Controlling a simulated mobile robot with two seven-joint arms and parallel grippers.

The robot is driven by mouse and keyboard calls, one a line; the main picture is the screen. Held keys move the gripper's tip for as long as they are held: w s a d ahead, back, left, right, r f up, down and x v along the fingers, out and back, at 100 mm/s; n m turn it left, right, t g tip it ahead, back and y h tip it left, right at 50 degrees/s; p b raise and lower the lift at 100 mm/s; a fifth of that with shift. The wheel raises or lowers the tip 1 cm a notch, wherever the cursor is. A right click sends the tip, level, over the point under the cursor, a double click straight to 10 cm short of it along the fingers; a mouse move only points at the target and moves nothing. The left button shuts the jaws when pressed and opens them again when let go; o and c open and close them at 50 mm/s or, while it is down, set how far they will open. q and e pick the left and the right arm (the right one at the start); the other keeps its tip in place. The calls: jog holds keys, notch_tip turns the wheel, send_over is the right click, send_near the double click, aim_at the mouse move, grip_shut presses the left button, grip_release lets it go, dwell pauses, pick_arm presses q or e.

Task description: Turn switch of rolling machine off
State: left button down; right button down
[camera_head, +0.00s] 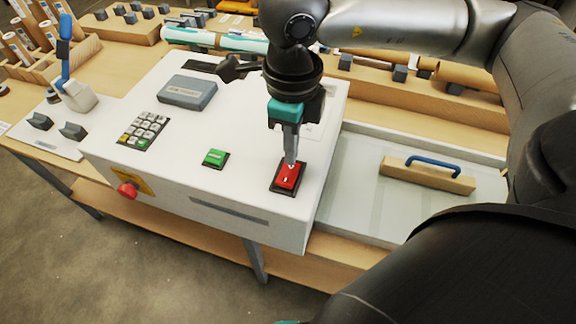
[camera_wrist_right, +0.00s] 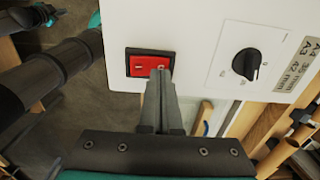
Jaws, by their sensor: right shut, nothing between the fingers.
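The rolling machine is a white box (camera_head: 225,115) on a wooden table. Its red rocker switch (camera_head: 287,177) sits in a black frame near the front right corner of the top; it also shows in the right wrist view (camera_wrist_right: 140,65). My right gripper (camera_head: 291,160) points down with its fingers shut and empty. Its fingertips are at the far end of the red switch and appear to touch it or hover just over it. In the right wrist view the fingertips (camera_wrist_right: 160,75) cover the lower right part of the switch.
The machine top has a green button (camera_head: 215,157), a keypad (camera_head: 144,130), a grey display (camera_head: 188,92) and a black dial (camera_wrist_right: 246,63). A red emergency knob (camera_head: 127,190) sits on the front. A wooden block with a blue handle (camera_head: 428,175) lies on the right-hand tray (camera_head: 350,205).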

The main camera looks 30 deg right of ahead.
aim_at(291, 167)
notch_tip(291, 167, up, 5)
jog(key=p, duration=0.2)
jog(key=shift+r+p, duration=0.2)
jog(key=shift+p, duration=0.1)
jog(key=shift+f, duration=0.1)
dwell(0.5)
